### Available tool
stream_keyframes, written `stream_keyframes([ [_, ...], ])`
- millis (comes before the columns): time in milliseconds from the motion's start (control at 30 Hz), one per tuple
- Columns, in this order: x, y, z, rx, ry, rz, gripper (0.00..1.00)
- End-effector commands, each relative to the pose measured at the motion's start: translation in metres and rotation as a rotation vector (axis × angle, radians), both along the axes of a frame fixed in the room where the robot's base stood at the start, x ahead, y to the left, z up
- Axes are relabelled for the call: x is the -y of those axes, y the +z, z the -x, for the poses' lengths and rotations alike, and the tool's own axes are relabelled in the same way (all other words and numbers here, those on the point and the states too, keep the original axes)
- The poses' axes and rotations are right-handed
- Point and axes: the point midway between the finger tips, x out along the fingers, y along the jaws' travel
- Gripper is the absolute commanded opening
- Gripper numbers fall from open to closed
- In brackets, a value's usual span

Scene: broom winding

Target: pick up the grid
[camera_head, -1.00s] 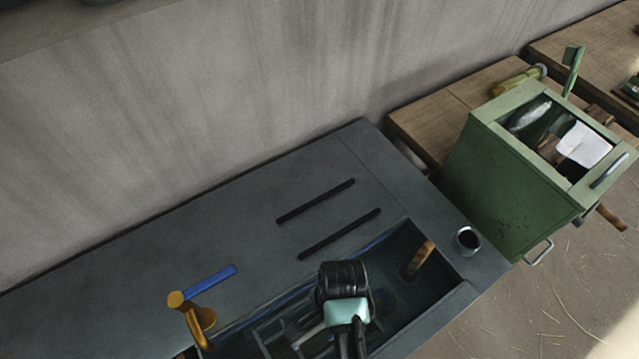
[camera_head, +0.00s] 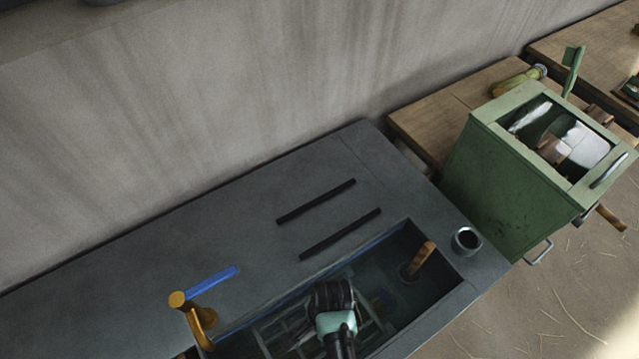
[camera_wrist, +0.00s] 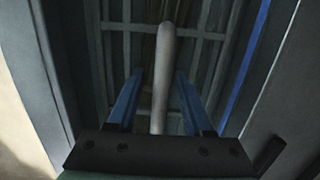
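The grid (camera_head: 280,332), a grey rack of crossed bars, lies in the sunken basin of the dark counter. In the wrist view its bars (camera_wrist: 125,28) show beyond the fingers. My gripper (camera_wrist: 158,76) points down into the basin over the grid, its two blue fingers apart. A pale round-ended rod (camera_wrist: 161,85) shows between the fingers, with a gap on each side. I cannot tell whether it is part of the grid. In the head view my wrist hides the fingertips and part of the grid.
The basin walls (camera_head: 462,296) are close around the gripper. An orange-brown handle (camera_head: 418,258) stands in the basin's right end. A tap (camera_head: 198,318) with a blue lever is at the left. A metal cup (camera_head: 467,240) and a green box (camera_head: 500,185) are at the right.

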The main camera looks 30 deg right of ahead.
Motion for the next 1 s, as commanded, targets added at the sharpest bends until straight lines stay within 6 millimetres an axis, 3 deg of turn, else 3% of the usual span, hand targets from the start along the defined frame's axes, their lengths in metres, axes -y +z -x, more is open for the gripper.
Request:
stream_keyframes([
  [33,0.0001,0.0002,-0.0001,0.000,0.000,0.000,0.40],
  [267,0.0001,0.0004,-0.0001,0.000,0.000,0.000,0.00],
  [1000,0.0003,0.0006,0.0000,0.000,0.000,0.000,0.00],
])
